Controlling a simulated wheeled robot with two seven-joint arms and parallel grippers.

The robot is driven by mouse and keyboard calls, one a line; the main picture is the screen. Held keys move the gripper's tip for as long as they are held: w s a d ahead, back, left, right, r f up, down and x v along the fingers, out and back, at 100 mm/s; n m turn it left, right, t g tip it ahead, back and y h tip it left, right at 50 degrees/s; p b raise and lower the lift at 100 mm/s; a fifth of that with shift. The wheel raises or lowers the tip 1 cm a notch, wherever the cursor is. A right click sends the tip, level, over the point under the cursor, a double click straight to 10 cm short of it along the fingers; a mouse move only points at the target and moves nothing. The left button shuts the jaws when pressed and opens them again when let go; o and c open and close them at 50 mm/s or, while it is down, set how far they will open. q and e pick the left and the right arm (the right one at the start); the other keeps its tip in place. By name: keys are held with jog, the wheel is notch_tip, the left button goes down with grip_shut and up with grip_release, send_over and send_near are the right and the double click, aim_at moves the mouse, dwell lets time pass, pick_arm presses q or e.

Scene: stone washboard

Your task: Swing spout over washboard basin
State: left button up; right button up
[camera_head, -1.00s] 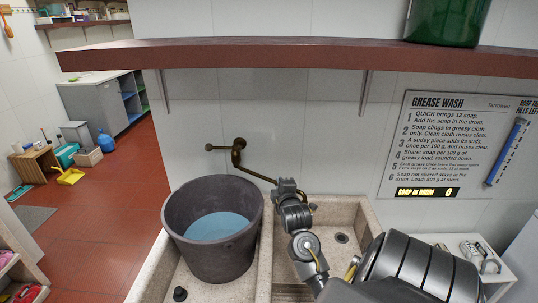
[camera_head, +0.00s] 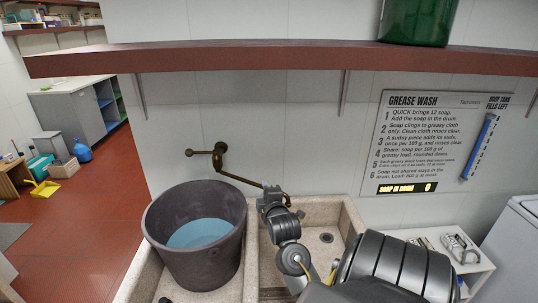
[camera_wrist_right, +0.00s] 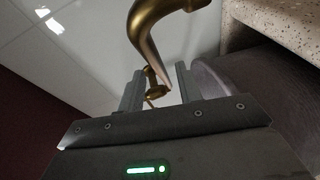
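The brass spout (camera_head: 240,180) runs from its wall mount down to the right, above the divider and the back of the right basin. My right gripper (camera_head: 270,192) is at the spout's outer end. In the right wrist view, the fingers of my right gripper (camera_wrist_right: 160,88) stand apart, with the curved spout (camera_wrist_right: 148,42) running in front of and between them. I cannot tell whether they touch it. The stone basin (camera_head: 345,215) on the right has a drain; my arm hides much of it, and no washboard ribs show clearly. My left gripper is not in view.
A dark bucket (camera_head: 165,245) of blue water stands in the left basin, left of my right arm. A brown shelf (camera_head: 250,58) crosses above the tap. A sign (camera_head: 425,145) is on the wall. A white rack (camera_head: 478,258) stands right of the sink.

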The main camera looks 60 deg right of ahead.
jog(key=b+v, duration=0.1)
jog(key=v, duration=0.6)
jog(key=shift+a, duration=0.15)
jog(key=shift+s+r, duration=0.1)
jog(key=shift+r, duration=0.05)
